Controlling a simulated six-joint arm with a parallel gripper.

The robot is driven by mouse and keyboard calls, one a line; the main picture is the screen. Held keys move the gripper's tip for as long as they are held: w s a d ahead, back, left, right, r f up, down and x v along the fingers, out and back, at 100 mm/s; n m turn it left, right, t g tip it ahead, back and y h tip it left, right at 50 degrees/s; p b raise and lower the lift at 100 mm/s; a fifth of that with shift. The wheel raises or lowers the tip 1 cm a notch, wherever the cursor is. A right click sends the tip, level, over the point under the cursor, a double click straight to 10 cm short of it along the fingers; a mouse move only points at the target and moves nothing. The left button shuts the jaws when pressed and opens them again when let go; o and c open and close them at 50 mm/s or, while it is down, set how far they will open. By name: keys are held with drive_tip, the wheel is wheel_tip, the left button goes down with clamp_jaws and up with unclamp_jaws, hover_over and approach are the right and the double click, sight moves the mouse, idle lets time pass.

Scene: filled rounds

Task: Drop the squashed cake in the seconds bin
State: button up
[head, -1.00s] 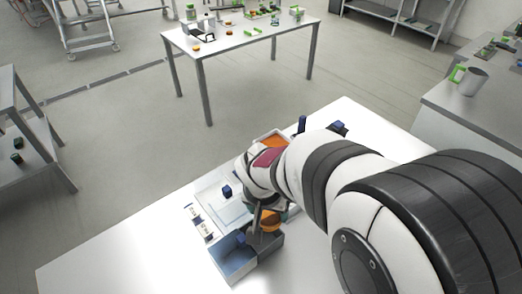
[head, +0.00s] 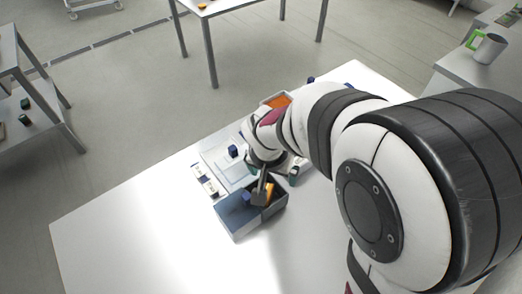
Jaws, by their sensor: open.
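My gripper (head: 262,190) points down over a grey-blue open box (head: 238,230) at the near left part of the white table. I take the box for the seconds bin; no label is readable. The gripper is open, but the fingers are small and partly hidden. An orange piece (head: 270,192) shows right beside the fingers, at the box's right part. It may be the squashed cake; its shape is too small to tell, and I cannot tell whether it touches the fingers. A dark blue piece (head: 246,197) shows at the box's far left side.
An orange-filled container (head: 277,101) stands farther back, partly behind my arm. The table's front left is clear.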

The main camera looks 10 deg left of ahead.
drive_tip(key=v, duration=1.4)
drive_tip(key=s+d+f+m+g+y, duration=0.1)
drive_tip(key=s+d+f, duration=0.1)
drive_tip(key=s+d, duration=0.3)
drive_tip(key=s+d+f+m+g+y, duration=0.1)
drive_tip(key=s+d+f+m+g, duration=0.1)
drive_tip(key=s, duration=1)
drive_tip(key=d+f, duration=0.1)
drive_tip(key=d, duration=0.1)
drive_tip(key=shift+d, duration=0.35)
